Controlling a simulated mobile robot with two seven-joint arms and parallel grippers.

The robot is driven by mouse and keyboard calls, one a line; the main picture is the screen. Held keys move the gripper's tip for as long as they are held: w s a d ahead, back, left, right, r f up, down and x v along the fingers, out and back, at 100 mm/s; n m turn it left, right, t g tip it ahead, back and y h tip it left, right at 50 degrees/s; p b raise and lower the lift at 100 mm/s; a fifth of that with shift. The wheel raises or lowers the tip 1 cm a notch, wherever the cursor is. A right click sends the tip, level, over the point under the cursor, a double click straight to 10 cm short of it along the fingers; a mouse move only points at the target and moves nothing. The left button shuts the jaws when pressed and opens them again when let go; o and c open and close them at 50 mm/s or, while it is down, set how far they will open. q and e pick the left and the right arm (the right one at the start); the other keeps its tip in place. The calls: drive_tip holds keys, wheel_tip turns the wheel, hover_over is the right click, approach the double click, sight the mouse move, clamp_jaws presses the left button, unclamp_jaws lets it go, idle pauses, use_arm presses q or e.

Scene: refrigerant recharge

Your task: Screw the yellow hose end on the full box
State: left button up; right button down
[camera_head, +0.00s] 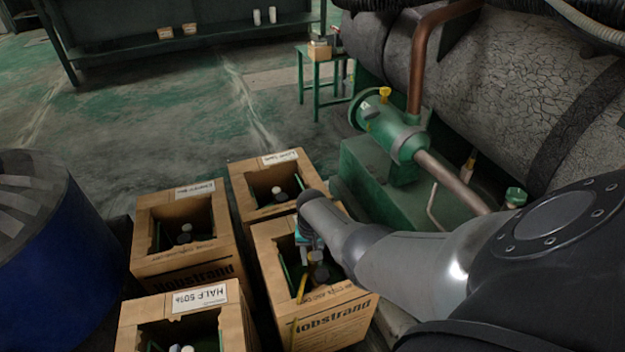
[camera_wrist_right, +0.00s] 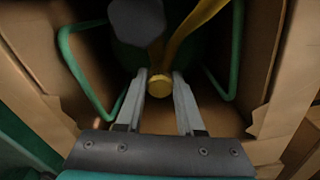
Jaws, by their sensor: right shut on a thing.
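My right arm reaches down into the open cardboard box (camera_head: 335,318) in the middle of the head view; my forearm hides any label on its top. In the right wrist view my right gripper (camera_wrist_right: 160,92) is shut on the round yellow hose end (camera_wrist_right: 160,85), with one finger on each side. The yellow hose (camera_wrist_right: 200,22) runs up past it, and in the head view it hangs over the box's front wall (camera_head: 301,290). A dark valve knob (camera_wrist_right: 136,20) stands close by inside the box. Whether the hose end touches a thread is hidden. My left gripper is out of view.
Other open boxes with bottles stand close around: the half 50% box (camera_head: 130,318) in front, one at left (camera_head: 150,265), one behind (camera_head: 240,208). A blue drum (camera_head: 50,260) is at far left. Green machinery (camera_head: 390,130) stands behind right; floor is free at back left.

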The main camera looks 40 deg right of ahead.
drive_tip(key=shift+m, duration=0.4)
drive_tip(key=shift+a+m, duration=0.1)
drive_tip(key=shift+m, duration=1.6)
drive_tip(key=shift+m, duration=0.4)
drive_tip(key=shift+w+m, duration=0.1)
drive_tip(key=shift+m, duration=1.3)
drive_tip(key=shift+m+p, duration=0.3)
drive_tip(key=shift+m, duration=0.5)
drive_tip(key=c, duration=0.9)
unclamp_jaws()
drive_tip(key=shift+f+m, duration=0.1)
drive_tip(key=shift+m, duration=0.2)
drive_tip(key=shift+c, duration=0.2)
drive_tip(key=o, duration=0.5)
